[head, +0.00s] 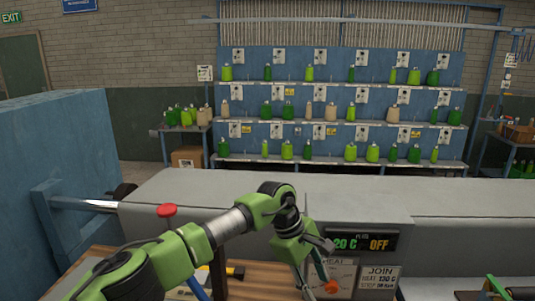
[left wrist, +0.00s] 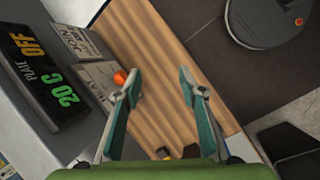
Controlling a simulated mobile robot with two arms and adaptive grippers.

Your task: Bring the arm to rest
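My left arm reaches in from the lower left of the head view, bent at the elbow. My left gripper (head: 318,280) points down in front of the grey machine (head: 240,190). In the left wrist view my left gripper (left wrist: 157,78) is open, with a wide empty gap between its teal fingers over the wooden worktop (left wrist: 160,45). An orange knob (left wrist: 119,77) shows by one finger; in the head view the knob (head: 332,287) is close to the fingertips. I cannot tell whether they touch. I do not see my right gripper.
The machine's display (head: 362,242) reads 20 C and OFF. A red button (head: 167,210) stands near my forearm. A blue panel (head: 70,150) is at the left. Shelves (head: 340,125) with green and tan bottles stand at the back. Dark items with a green bar lie at the lower right.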

